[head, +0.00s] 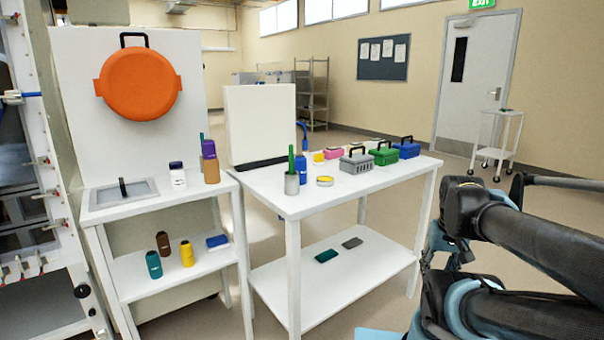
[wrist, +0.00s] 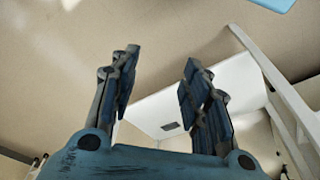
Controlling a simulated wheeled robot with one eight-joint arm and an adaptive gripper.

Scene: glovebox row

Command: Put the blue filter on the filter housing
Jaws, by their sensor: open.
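Several blue things show in the head view, and I cannot tell for sure which is the blue filter. A blue-topped flat block (head: 217,241) lies on the left bench's lower shelf. A blue case with a black handle (head: 407,148) stands at the right end of the white table, and a blue bottle (head: 300,169) stands nearer its left end. I cannot single out the filter housing; a grey plate with an upright black handle (head: 108,196) is set in the left bench top. My gripper (wrist: 162,58) is open and empty, pointing over floor beside the table.
The white table (head: 357,188) also holds a grey case (head: 357,160), a green case (head: 384,154) and a grey cup (head: 292,184). Its lower shelf (wrist: 215,85) shows below my fingers. A large orange round lid (head: 139,84) hangs at left.

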